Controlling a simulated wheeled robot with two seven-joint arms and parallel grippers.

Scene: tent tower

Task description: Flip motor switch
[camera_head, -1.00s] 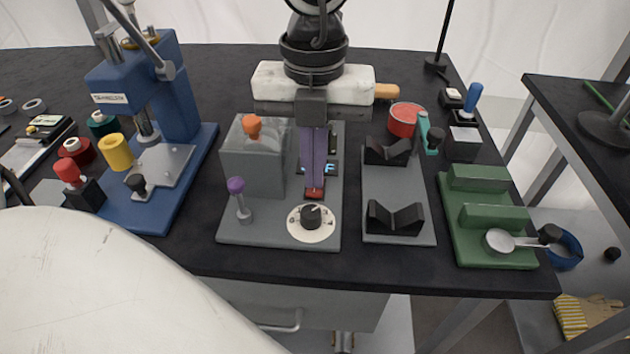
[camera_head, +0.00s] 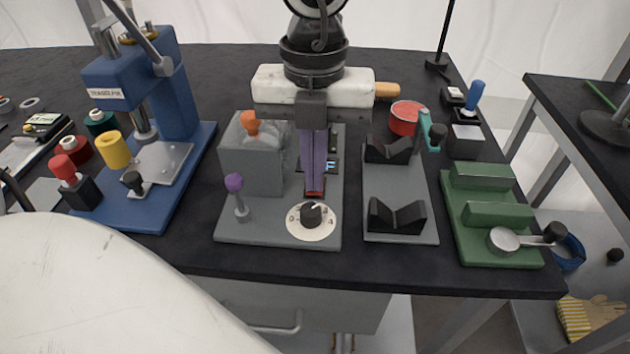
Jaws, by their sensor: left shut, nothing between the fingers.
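A grey machine base (camera_head: 265,229) stands in the middle of the black table. It carries a grey box with an orange knob (camera_head: 250,122), a purple-knobbed lever (camera_head: 235,183) and a white dial with a black knob (camera_head: 311,214). My left gripper (camera_head: 315,187) comes down over the base from above, its purple fingers shut and empty. A small red piece, seemingly the motor switch (camera_head: 315,194), shows right at the fingertips. The fingers hide part of it; I cannot tell if they touch it or which way it is set. My right gripper is out of view.
A blue press (camera_head: 170,100) stands to the left. A red round container (camera_head: 404,118) sits behind the V-blocks.

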